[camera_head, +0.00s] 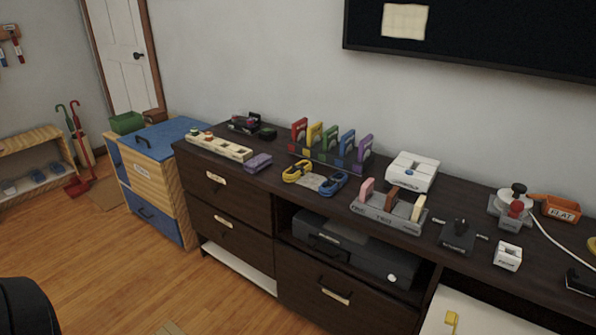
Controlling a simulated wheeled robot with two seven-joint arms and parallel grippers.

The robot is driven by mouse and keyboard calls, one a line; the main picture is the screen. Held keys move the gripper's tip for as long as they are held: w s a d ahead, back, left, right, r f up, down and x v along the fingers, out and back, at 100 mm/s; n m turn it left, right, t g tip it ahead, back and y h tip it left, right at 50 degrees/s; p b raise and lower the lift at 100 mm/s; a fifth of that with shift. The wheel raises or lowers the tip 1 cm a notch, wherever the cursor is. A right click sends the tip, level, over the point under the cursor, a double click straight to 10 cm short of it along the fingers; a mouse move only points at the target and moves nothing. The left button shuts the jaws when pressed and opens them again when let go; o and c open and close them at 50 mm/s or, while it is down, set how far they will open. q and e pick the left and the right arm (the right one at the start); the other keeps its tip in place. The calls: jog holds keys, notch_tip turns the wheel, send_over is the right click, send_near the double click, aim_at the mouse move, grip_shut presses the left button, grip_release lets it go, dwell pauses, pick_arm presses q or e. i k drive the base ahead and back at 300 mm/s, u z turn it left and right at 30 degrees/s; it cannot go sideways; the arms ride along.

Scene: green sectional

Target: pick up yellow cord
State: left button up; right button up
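The yellow cord (296,172) is a small coiled bundle lying on top of the dark wooden cabinet (350,216), near its front edge. A blue cord (333,184) of similar shape lies just to its right, with a pale grey flat piece (312,181) between them. Neither of my grippers shows in the head view.
A purple block (257,162) lies left of the yellow cord. A rack of coloured upright pieces (323,157) stands behind it. A grey labelled holder (379,216) and a white device (412,171) stand to the right. The floor (130,280) before the cabinet looks mostly clear.

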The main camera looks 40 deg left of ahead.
aim_at(297, 169)
jog(key=z, duration=1.45)
jog(key=i, duration=0.1)
jog(key=u, duration=1)
jog(key=k, duration=1.3)
jog(key=u, duration=1.4)
jog(key=i, duration=0.85)
jog(key=u, duration=0.45)
jog(key=i, duration=1.1)
jog(key=z, duration=0.5)
